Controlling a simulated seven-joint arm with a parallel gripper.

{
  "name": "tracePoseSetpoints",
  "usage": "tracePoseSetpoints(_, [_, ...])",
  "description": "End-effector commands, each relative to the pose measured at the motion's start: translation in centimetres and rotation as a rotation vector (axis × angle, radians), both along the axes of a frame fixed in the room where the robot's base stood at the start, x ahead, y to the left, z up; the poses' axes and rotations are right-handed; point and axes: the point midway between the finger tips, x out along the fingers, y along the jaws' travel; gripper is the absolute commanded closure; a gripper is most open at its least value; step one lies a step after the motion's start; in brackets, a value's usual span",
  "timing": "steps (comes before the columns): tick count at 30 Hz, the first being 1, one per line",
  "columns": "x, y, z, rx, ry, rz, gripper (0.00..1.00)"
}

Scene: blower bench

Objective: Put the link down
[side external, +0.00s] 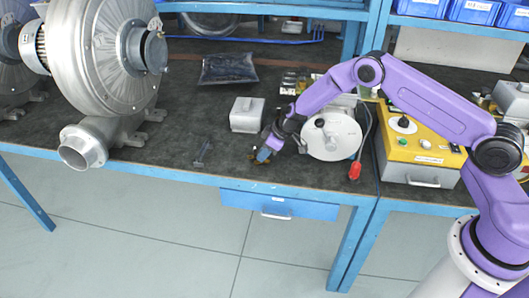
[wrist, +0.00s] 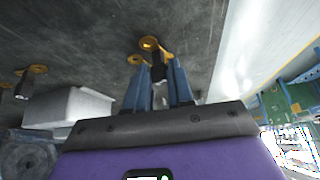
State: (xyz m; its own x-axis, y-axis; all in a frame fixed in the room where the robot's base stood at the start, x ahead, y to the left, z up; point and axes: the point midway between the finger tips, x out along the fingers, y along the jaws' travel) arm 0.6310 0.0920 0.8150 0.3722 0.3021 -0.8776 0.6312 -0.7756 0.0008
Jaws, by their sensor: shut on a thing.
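My gripper (side external: 268,152) is low over the dark bench top near its front edge. In the wrist view its two blue fingers (wrist: 160,88) are shut on a small dark link (wrist: 158,66) with a yellow ring-like end. The link's lower part is hidden between the fingers. A second yellow end shows just left of it. In the side external view the link is small and mostly hidden by the fingers. I cannot tell whether it touches the bench.
A light grey box (side external: 247,115) stands behind and left of my gripper. A round white device (side external: 331,134) is close on the right, with a yellow control box (side external: 420,140) beyond. A small dark piece (side external: 203,153) lies left. The blower (side external: 115,55) stands far left.

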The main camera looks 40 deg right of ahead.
Motion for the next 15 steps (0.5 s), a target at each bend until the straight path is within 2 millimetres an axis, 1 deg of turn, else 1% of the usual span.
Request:
tracePoseSetpoints(5, [-0.01, 0.02, 0.0, 0.0, 0.0, 0.0, 1.0])
tracePoseSetpoints(13, [0.0, 0.03, -0.7, 0.0, 0.0, -0.001, 1.0])
tracePoseSetpoints(14, [0.0, 0.03, -0.68, 0.0, 0.0, -0.001, 0.72])
tracePoseSetpoints(15, [0.01, 0.02, -0.65, 0.001, 0.0, -0.001, 0.59])
